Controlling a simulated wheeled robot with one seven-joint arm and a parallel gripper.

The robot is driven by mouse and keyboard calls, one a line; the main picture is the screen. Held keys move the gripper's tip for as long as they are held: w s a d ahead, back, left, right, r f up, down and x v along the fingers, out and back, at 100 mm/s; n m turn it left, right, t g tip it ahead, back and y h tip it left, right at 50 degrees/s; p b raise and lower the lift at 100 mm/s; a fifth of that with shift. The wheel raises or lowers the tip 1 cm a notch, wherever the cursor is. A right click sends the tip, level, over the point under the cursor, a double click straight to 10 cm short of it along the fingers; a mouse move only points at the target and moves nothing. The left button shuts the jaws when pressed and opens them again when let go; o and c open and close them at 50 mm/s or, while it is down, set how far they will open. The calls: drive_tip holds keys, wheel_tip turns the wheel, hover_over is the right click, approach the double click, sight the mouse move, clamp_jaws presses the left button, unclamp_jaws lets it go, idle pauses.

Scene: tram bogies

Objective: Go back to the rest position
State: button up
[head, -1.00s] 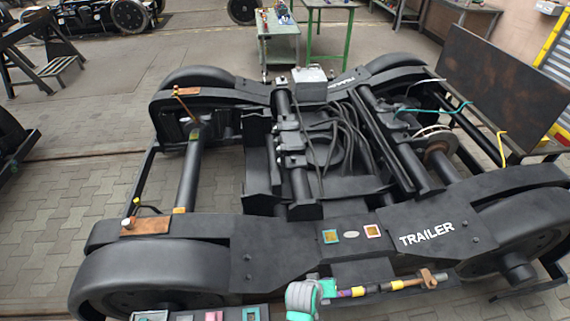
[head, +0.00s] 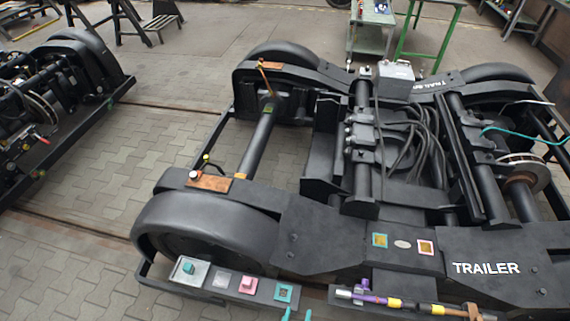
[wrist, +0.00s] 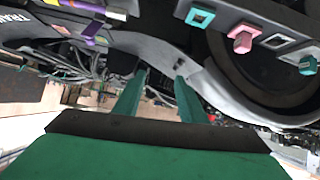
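My gripper (wrist: 160,92) shows in the wrist view as two green fingers standing apart, with nothing between them. In the head view only its teal fingertips (head: 298,315) show at the bottom edge, just below the front strip of the bogie. The rest of my arm is out of the head view. The black bogie marked TRAILER (head: 400,268) fills the middle and right of the head view. It also shows upside down along the top of the wrist view.
A ledge (head: 232,298) at the bogie's front carries a teal block (head: 188,268), a pink block (head: 248,284) and a teal square frame (head: 284,292). A purple and yellow rod (head: 380,300) lies to their right. Another bogie (head: 50,110) stands left, with paved floor (head: 130,160) between.

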drive_tip(key=s+a+r+n+t+y, duration=0.1)
drive_tip(key=s+a+r+t+y, duration=0.1)
drive_tip(key=s+r, duration=0.9)
wheel_tip(320, 180, up, 4)
drive_tip(key=shift+s+a+r+t+y, duration=0.25)
drive_tip(key=shift+a+t+y, duration=0.15)
drive_tip(key=shift+a+t, duration=0.55)
drive_tip(key=shift+w+d, duration=0.1)
drive_tip(key=shift+d, duration=0.05)
drive_tip(key=shift+c, duration=0.7)
